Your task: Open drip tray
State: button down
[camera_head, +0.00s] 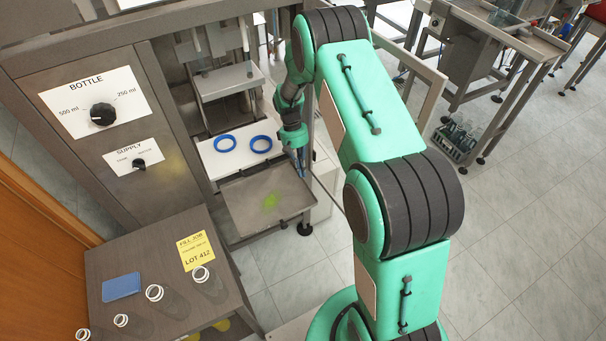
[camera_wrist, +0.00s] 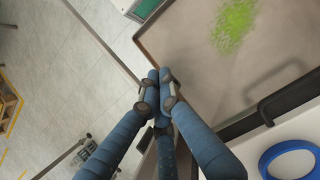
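The drip tray (camera_head: 240,205) is a flat metal tray with a raised rim and a green stain, in front of and below a white shelf in the head view. It fills the upper right of the wrist view (camera_wrist: 190,65), with a dark bar (camera_wrist: 290,97) near its shelf-side edge. My gripper (camera_head: 301,172) points down by the tray's right side, near the shelf. In the wrist view the fingertips (camera_wrist: 160,76) are drawn together beside the tray's edge. I see nothing clearly held between them, and I cannot tell whether they touch the rim.
The white shelf (camera_head: 212,158) bears two blue rings (camera_head: 225,143). A control panel with BOTTLE (camera_head: 103,114) and SUPPLY knobs stands at left. Floor right of the tray is mostly clear.

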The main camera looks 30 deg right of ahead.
aim_at(315, 204)
jog(key=b+x, duration=0.2)
jog(key=x, duration=0.7)
jog(key=shift+f, duration=0.15)
jog(key=shift+s+r, duration=0.2)
jog(key=shift+s, duration=1.7)
jog(key=shift+r, duration=0.1)
jog(key=s+p, duration=0.1)
jog(key=s, duration=0.3)
jog(key=shift+r, duration=0.1)
jog(key=shift+s, duration=0.2)
jog(key=shift+w, duration=0.1)
